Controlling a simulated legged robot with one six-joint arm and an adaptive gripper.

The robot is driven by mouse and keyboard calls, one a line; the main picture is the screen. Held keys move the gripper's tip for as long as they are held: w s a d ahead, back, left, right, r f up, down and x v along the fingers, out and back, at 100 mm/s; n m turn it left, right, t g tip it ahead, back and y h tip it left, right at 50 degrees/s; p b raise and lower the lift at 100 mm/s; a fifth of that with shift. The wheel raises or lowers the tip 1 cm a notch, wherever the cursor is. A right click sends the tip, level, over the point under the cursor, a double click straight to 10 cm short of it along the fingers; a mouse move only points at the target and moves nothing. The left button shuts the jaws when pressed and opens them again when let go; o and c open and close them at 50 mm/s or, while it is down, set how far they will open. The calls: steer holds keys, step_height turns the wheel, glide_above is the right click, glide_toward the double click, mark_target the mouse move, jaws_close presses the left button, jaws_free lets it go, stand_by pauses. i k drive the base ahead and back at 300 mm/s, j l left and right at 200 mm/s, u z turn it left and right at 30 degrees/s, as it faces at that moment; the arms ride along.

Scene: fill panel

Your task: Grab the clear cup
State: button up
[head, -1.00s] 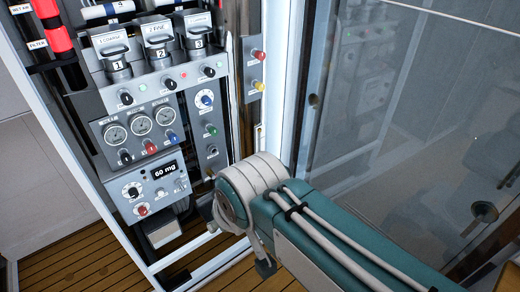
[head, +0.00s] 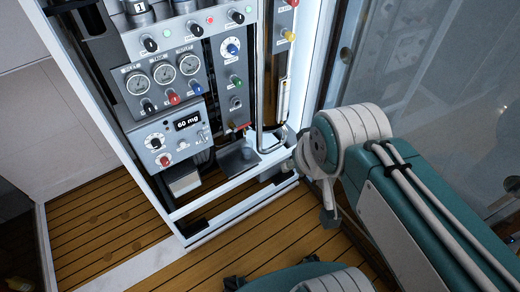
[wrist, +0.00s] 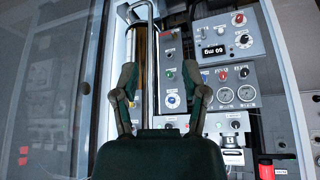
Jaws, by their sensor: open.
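I cannot make out a clear cup in either view. My gripper (wrist: 160,78) shows in the wrist view with its two dark green fingers spread apart and nothing between them. It faces the instrument panel, which appears upside down there. In the head view my teal and white arm covers the right side, and the gripper's fingers are not clearly seen.
The panel has a dosing box reading 60 mg (head: 172,137), gauges (head: 164,73), coloured knobs and a bent metal pipe (head: 262,90). A dark flat plate (head: 238,157) sits low beside the pipe. A glass wall (head: 400,60) stands right. Wooden floor (head: 100,215) is open in front.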

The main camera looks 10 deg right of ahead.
mark_target(246, 145)
steer(key=i+l, duration=0.1)
steer(key=i, duration=0.8)
steer(key=j+u, duration=0.05)
